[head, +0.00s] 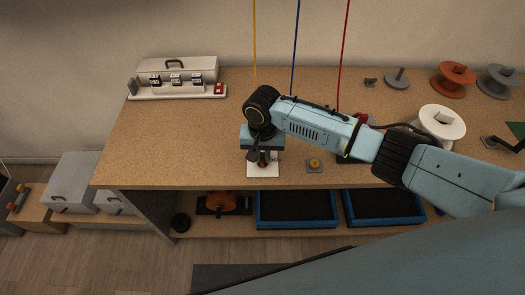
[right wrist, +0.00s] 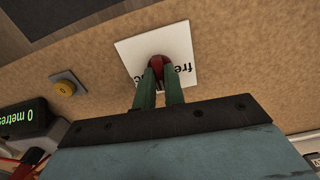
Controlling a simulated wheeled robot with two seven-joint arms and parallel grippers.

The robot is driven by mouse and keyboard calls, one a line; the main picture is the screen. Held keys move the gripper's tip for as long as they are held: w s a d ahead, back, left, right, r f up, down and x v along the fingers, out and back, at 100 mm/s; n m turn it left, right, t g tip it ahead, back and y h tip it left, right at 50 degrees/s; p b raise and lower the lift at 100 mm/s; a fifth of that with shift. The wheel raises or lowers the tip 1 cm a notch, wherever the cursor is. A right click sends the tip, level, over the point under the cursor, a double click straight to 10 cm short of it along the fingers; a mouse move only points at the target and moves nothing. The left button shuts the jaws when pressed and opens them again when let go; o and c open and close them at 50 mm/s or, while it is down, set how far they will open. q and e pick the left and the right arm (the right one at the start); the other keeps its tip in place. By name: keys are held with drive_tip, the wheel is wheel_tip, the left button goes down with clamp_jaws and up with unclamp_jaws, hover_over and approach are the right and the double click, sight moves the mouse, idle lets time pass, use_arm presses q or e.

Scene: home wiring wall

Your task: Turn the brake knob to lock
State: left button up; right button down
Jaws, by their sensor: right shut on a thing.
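The brake knob is a red knob (right wrist: 157,61) on a square white plate (right wrist: 137,50) with black lettering. Part of the word "free" shows on the plate, upside down, and the rest is hidden behind my fingers. In the head view the plate (head: 263,172) lies near the front edge of the workbench. My right gripper (right wrist: 159,74) points down at the plate, its two green fingers shut around the red knob. In the head view my wrist largely covers the knob. The pointing direction of the knob cannot be told. My left gripper is not in view.
A yellow button (head: 314,164) on a small grey plate sits right of the white plate. A display reading "0 metres" (right wrist: 24,120) stands beyond it. A white spool (head: 441,122) stands behind my right arm. Yellow, blue (head: 296,45) and red wires hang behind.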

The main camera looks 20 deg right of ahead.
drive_tip(key=m+p, duration=0.1)
drive_tip(key=p, duration=0.1)
drive_tip(key=m+p, duration=0.2)
drive_tip(key=p, duration=0.1)
drive_tip(key=m+p, duration=0.1)
drive_tip(key=p, duration=0.2)
drive_tip(key=shift+s+r, duration=0.1)
drive_tip(key=shift+r, duration=0.15)
drive_tip(key=shift+m+p, duration=0.9)
drive_tip(key=shift+m, duration=0.2)
drive_tip(key=m+p, duration=0.1)
drive_tip(key=m, duration=0.1)
drive_tip(key=shift+f+m+p, duration=0.15)
drive_tip(key=shift+m+p, duration=0.15)
drive_tip(key=shift+m, duration=0.1)
drive_tip(key=shift+f+m+p, duration=0.1)
drive_tip(key=shift+m+p, duration=0.6)
drive_tip(key=shift+m, duration=1.4)
drive_tip(key=c, duration=1.5)
unclamp_jaws()
